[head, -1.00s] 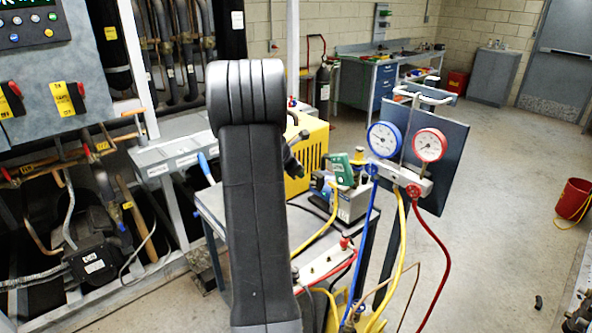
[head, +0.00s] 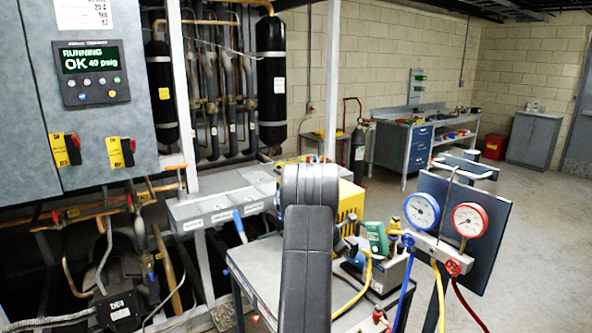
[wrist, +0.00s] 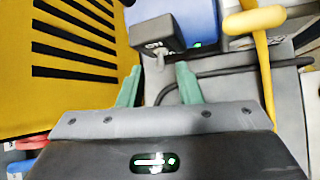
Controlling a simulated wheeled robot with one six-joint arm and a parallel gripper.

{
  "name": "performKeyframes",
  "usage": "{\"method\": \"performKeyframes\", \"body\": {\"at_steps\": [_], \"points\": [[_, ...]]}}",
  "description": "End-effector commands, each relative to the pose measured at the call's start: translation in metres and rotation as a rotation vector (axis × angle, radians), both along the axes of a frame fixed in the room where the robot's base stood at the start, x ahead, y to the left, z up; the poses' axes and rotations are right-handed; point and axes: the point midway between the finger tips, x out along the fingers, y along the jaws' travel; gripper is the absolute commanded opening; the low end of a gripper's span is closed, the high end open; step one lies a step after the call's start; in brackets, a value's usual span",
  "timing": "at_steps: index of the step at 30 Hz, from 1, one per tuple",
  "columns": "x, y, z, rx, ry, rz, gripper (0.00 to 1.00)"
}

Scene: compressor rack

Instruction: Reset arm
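My arm stands upright in the middle of the head view, a black link that hides part of the cart behind it. My gripper shows in the wrist view (wrist: 160,72), with two green fingers apart and nothing seen between them. Beyond the fingertips are a dark block (wrist: 164,34), a blue item (wrist: 190,18) and a black cable on a grey surface. A yellow slotted case (wrist: 75,70) lies close on the left, and a yellow hose (wrist: 262,62) runs on the right. In the head view my gripper is mostly hidden behind the arm.
The cart (head: 262,270) holds a yellow machine (head: 350,200) and a green device (head: 377,238). A blue gauge (head: 422,210) and a red gauge (head: 469,220) stand to the right. The rack's control panel (head: 90,73) reads RUNNING OK 49 psig. Open floor lies at right.

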Motion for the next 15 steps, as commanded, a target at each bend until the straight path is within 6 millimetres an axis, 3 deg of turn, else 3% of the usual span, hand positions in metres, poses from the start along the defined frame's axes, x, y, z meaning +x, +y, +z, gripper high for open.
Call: {"method": "performKeyframes", "body": {"at_steps": [15], "points": [[0.0084,-0.0060,-0.0112,0.000,0.000,0.001,0.31]]}}
